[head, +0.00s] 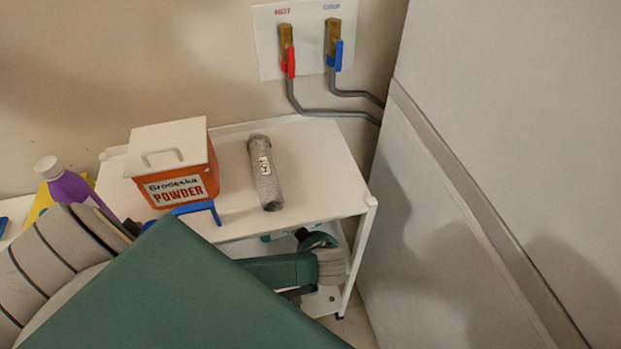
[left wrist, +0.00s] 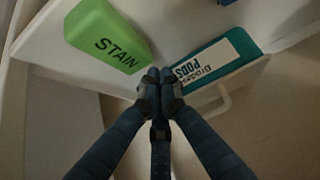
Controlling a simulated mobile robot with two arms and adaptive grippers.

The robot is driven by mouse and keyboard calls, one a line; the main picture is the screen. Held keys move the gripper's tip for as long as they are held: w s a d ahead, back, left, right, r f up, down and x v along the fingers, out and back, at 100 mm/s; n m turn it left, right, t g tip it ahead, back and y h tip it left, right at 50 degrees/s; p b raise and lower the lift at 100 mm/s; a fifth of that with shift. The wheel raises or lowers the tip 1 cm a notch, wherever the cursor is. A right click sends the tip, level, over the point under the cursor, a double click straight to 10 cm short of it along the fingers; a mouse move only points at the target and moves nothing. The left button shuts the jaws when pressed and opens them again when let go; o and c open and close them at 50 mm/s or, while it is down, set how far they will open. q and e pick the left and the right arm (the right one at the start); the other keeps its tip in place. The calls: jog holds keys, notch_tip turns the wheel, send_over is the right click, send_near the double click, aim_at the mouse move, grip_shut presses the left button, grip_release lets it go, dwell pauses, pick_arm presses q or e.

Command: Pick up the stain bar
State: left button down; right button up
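The stain bar (left wrist: 108,35) is a bright green block with rounded edges, marked STAIN, at the upper left of the left wrist view. It lies on a white shelf. My left gripper (left wrist: 158,80) has its dark fingers drawn together at the tips, just right of and below the stain bar. The fingers hold nothing that I can see; whether they touch the bar is unclear. In the head view my left arm reaches into the trolley's lower level, and the stain bar cannot be made out there. My right gripper is not in view.
A teal pods box (left wrist: 215,62) sits right of the fingers. The white trolley's top (head: 318,165) carries an orange powder box (head: 180,187) and a grey mesh cylinder (head: 264,175). A purple bottle (head: 72,187) stands left. A pale panel (head: 480,200) borders the right.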

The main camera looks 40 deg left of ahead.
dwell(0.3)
pick_arm(q)
jog(key=s+d+p, duration=0.2)
jog(key=shift+s+d, duration=0.1)
jog(key=shift+d, duration=0.3)
jog(key=shift+s+d, duration=0.1)
jog(key=shift+s, duration=0.1)
